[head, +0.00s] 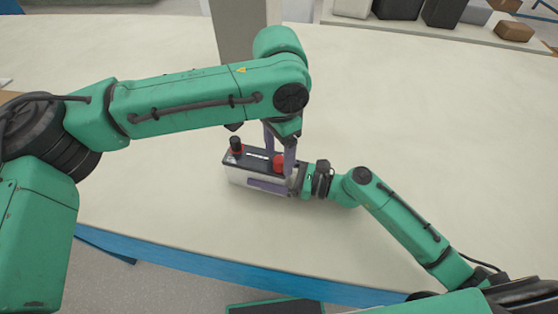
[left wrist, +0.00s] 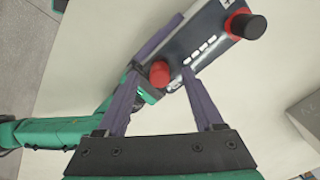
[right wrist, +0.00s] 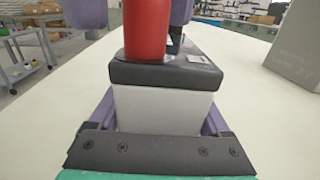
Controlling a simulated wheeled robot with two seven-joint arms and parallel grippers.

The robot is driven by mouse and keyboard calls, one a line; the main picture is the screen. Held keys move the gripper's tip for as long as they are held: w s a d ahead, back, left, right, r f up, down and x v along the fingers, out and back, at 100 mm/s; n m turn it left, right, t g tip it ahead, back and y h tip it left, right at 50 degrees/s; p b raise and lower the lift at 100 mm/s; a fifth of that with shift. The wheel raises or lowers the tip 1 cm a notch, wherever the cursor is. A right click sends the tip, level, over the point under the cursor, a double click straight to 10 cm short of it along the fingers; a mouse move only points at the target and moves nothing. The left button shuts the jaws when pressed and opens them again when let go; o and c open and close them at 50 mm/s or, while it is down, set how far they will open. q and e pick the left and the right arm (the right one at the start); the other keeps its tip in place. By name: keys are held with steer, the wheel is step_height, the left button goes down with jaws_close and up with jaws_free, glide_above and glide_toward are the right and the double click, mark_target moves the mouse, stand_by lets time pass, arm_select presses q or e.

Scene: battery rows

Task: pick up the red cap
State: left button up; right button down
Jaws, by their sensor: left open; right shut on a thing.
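The red cap (head: 280,162) sits on the near-right end of the battery's dark top. It also shows in the left wrist view (left wrist: 160,73) and the right wrist view (right wrist: 147,25). The battery (right wrist: 165,108) has a pale body and a black terminal (head: 236,144) with a red ring at its other end. My left gripper (head: 280,152) points down from above, open, its fingers on either side of the red cap with gaps visible in the left wrist view. My right gripper (head: 287,186) is shut on the battery's end, fingers along its sides.
A tall grey block (head: 236,30) stands on the pale table behind my left arm. Boxes (head: 400,8) lie beyond the table's far edge. The blue front edge (head: 200,262) is near. The table to the right is clear.

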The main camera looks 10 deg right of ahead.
arm_select(q)
steer(key=shift+f, duration=0.3)
jaws_close()
steer(key=shift+r, duration=0.1)
step_height(320, 180, up, 10)
steer(key=shift+r, duration=0.65)
stand_by(0.7)
step_height(320, 180, up, 5)
glide_above(279, 159)
steer(key=shift+f, duration=0.1)
stand_by(0.7)
arm_select(e)
jaws_free()
